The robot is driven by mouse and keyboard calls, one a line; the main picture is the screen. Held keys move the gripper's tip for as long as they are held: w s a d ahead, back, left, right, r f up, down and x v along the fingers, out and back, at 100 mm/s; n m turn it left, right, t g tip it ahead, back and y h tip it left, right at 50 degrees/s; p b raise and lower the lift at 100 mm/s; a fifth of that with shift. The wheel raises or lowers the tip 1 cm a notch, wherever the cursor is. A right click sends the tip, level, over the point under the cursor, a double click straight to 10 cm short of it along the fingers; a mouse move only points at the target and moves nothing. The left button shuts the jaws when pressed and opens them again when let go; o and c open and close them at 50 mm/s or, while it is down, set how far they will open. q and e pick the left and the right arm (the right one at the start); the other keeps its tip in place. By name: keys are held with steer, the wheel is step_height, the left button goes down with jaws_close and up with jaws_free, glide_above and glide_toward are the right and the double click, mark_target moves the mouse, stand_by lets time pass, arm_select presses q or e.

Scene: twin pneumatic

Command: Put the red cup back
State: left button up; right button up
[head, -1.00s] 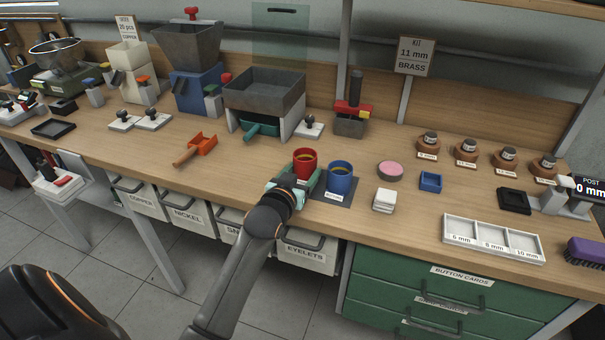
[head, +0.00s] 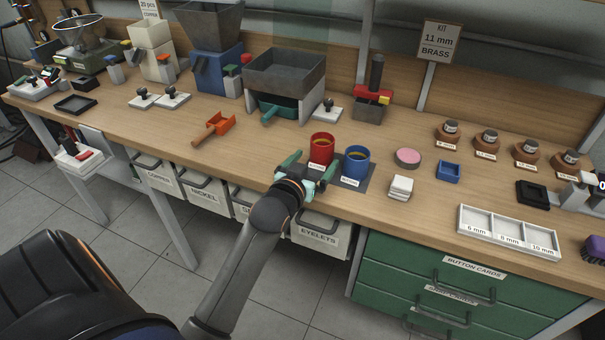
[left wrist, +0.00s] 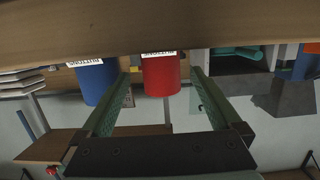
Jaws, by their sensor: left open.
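Whether the fingers touch the cup I cannot tell. My right gripper is out of view.
An orange scoop (head: 215,128) lies to the left. A pink disc (head: 407,158), white cards (head: 400,187) and a blue tray (head: 448,171) lie to the right. A sieve box (head: 285,80) stands behind. The bench's front edge is just below my gripper.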

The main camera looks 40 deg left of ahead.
arm_select(q)
steer(key=v, duration=0.8)
steer(key=shift+s, duration=0.25)
steer(key=shift+r, duration=0.1)
stand_by(0.9)
